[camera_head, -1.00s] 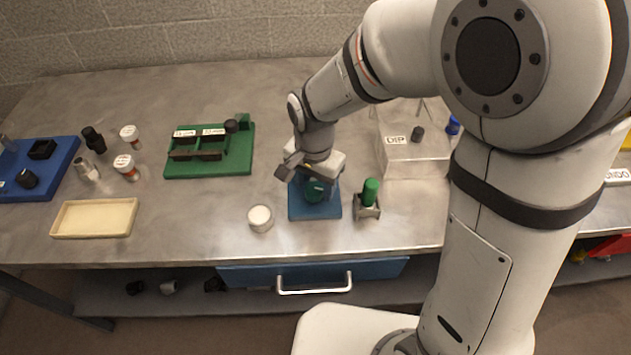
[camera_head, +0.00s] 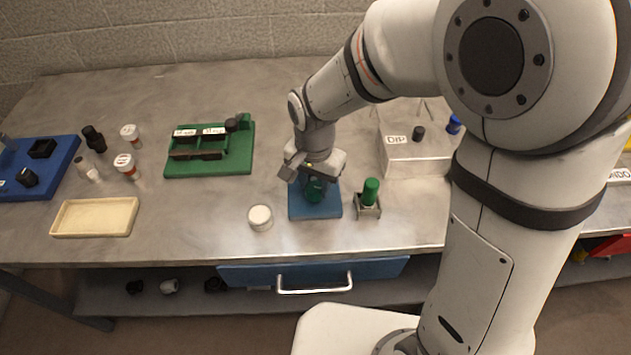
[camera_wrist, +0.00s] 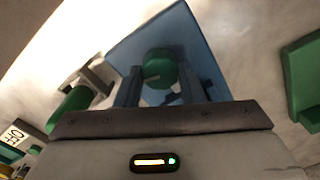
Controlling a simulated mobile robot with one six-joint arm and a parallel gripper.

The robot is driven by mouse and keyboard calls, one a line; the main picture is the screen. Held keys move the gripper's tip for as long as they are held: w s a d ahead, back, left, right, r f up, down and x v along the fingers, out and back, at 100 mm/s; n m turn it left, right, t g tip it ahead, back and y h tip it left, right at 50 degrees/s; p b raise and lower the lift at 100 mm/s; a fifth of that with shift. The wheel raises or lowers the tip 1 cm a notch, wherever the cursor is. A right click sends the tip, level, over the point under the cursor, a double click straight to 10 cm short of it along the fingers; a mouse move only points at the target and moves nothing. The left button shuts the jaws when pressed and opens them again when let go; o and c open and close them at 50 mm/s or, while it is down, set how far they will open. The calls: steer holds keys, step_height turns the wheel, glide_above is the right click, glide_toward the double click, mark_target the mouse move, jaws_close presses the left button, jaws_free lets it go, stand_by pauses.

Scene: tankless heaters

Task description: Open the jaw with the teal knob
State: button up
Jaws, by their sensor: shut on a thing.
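The teal knob (camera_wrist: 159,66) sits on a blue base plate (camera_head: 315,212) on the steel bench. In the head view the knob (camera_head: 315,189) is partly hidden under my wrist. My gripper (camera_wrist: 158,88) is over the plate with its fingers on either side of the knob, and it is shut on it. The jaw that the knob belongs to is mostly hidden behind my gripper in both views, so its opening cannot be told.
A green cylinder in a grey holder (camera_head: 369,200) stands close to the right of the plate. A white round jar (camera_head: 260,217) stands to the left. A green fixture (camera_head: 210,150), a cream tray (camera_head: 95,217) and a DIP-labelled box (camera_head: 415,155) are farther off.

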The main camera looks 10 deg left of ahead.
steer(key=n+b, duration=0.1)
steer(key=n, duration=0.4)
steer(key=n+b, duration=0.1)
steer(key=n, duration=0.9)
steer(key=shift+r+n+b, duration=0.1)
steer(key=shift+n+b, duration=0.35)
steer(key=shift+n, duration=2.05)
steer(key=o, duration=1)
